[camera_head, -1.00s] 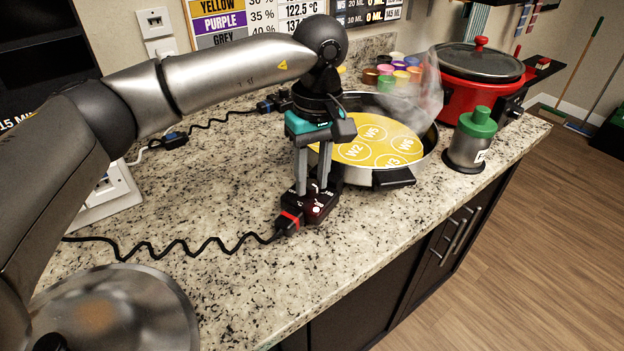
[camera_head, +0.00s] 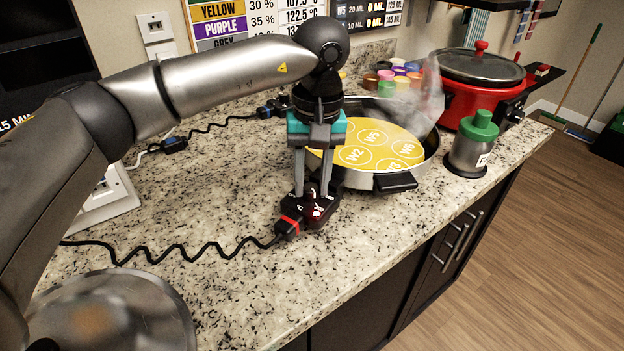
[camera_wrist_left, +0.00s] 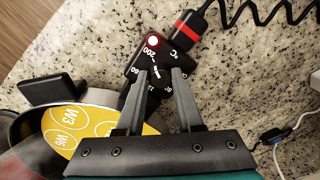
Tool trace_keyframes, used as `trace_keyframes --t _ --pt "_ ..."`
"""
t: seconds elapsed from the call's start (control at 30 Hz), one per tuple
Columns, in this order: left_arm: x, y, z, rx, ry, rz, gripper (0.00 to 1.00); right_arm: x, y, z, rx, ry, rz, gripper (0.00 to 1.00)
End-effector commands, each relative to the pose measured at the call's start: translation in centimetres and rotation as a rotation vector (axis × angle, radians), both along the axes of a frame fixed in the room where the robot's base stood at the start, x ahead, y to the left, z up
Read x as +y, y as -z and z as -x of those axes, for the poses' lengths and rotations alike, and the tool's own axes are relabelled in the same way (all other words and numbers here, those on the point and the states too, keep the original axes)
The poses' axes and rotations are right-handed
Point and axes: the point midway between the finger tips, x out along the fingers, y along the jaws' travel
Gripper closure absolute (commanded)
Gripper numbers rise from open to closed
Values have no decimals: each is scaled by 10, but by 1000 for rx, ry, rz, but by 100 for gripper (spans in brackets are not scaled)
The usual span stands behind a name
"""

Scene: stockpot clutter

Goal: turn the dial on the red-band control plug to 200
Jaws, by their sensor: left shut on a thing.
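The red-band control plug (camera_head: 322,211) is a black box on the counter against the near side of the round pan. Its red band (camera_head: 291,220) sits at the cord end, and it also shows in the wrist view (camera_wrist_left: 187,28). My left gripper (camera_head: 312,193) points down and is shut on the plug's dial. In the wrist view, the fingertips (camera_wrist_left: 159,73) are on both sides of the dial, which they partly hide. I cannot tell exactly which mark the dial points to.
The pan (camera_head: 428,152) with a yellow disc stands just behind the plug. A green-topped canister (camera_head: 467,148) and a red slow cooker (camera_head: 462,98) stand right. A metal lid (camera_head: 110,312) lies front left. Black cords cross the counter's left part.

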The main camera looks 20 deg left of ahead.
Motion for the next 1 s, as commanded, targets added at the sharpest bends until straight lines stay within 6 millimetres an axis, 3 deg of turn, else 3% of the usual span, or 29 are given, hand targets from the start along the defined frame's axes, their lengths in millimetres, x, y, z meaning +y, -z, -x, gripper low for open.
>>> trace_keyframes --t 0.17,0.2,0.3,0.67,0.77,1.0 --pt "0 -1 0 -2 0 -1 100 1 0 3 4 0 -1 50" --pt "0 -1 0 -2 0 -1 61 1 0 4 6 0 -2 50" --pt "0 -1 0 -2 0 -1 51 2 0 4 6 0 -2 50" --pt "-1 -10 -1 -2 -1 0 51 2 -2 5 8 -1 -2 50" --pt "-2 -26 -1 -5 -1 1 51 3 -5 5 8 -2 -3 50" --pt "-5 -84 -3 -6 -1 1 51 8 -14 13 22 -4 -9 50"
